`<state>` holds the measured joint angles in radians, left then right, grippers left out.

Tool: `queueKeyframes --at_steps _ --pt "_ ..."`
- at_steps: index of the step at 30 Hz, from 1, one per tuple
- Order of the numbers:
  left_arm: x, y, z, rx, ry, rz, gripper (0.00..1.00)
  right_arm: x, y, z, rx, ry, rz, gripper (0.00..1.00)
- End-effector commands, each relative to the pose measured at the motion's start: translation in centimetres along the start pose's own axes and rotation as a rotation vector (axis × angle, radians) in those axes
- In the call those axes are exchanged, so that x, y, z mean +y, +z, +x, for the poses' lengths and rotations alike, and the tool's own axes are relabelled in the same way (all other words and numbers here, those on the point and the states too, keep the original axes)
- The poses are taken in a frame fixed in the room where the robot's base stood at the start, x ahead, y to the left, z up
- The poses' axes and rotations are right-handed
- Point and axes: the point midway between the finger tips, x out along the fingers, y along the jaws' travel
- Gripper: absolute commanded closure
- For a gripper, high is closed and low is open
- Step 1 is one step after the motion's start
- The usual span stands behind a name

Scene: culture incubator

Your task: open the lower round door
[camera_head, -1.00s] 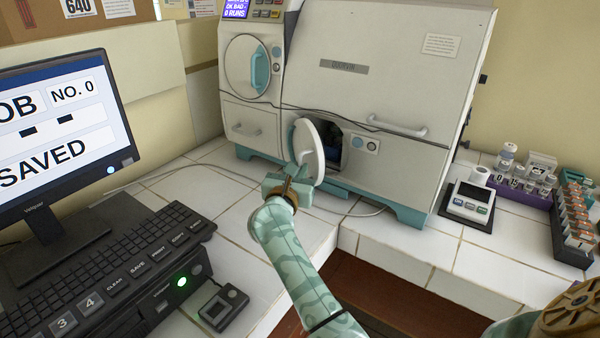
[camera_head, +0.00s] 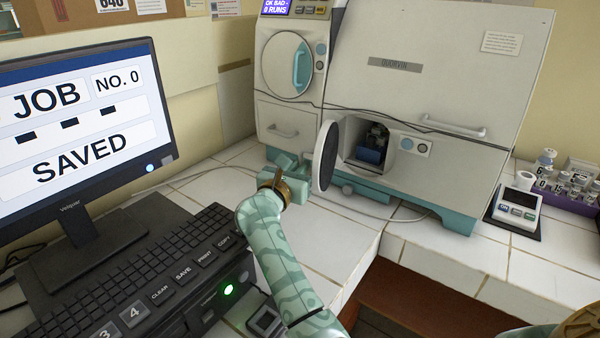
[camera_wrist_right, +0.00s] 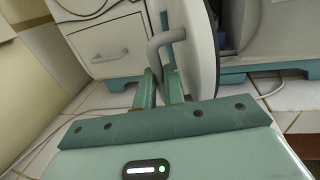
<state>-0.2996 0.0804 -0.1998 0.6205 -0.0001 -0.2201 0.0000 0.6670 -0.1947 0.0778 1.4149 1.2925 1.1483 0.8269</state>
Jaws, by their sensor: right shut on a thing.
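The lower round door (camera_head: 327,156) stands swung out from the incubator front, seen nearly edge-on in the head view. Its square opening (camera_head: 357,140) shows to the right, with a dark and blue object (camera_head: 370,153) inside. My right gripper (camera_head: 296,168) is left of the door, on its outer face side. In the right wrist view, the door (camera_wrist_right: 203,50) rises at the upper middle, and its grey curved handle (camera_wrist_right: 158,42) passes between my gripper's fingers (camera_wrist_right: 160,88), which are shut on it. My left gripper is not in view.
The incubator (camera_head: 430,85) has a closed upper round door (camera_head: 285,66). A monitor (camera_head: 85,115) and keyboard (camera_head: 185,268) stand at the left. A small meter (camera_head: 516,205) and vials (camera_head: 560,180) are at the right. White tiles in front are mostly clear.

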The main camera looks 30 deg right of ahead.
Motion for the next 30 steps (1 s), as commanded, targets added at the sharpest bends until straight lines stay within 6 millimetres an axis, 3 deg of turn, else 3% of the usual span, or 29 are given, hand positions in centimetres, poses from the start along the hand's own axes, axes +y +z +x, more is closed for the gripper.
queueKeyframes --at_steps 14,15,17,30 --pt "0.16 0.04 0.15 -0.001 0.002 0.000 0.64 0.01 0.07 0.11 0.000 -0.017 0.000 1.00" --pt "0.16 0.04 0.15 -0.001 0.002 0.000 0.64 0.00 0.07 0.12 0.000 -0.017 0.000 0.81" --pt "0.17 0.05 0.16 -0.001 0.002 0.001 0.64 0.01 0.06 0.11 0.000 -0.017 0.000 0.68" --pt "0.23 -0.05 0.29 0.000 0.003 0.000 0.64 0.31 -0.07 -0.46 0.001 -0.016 0.000 0.68"
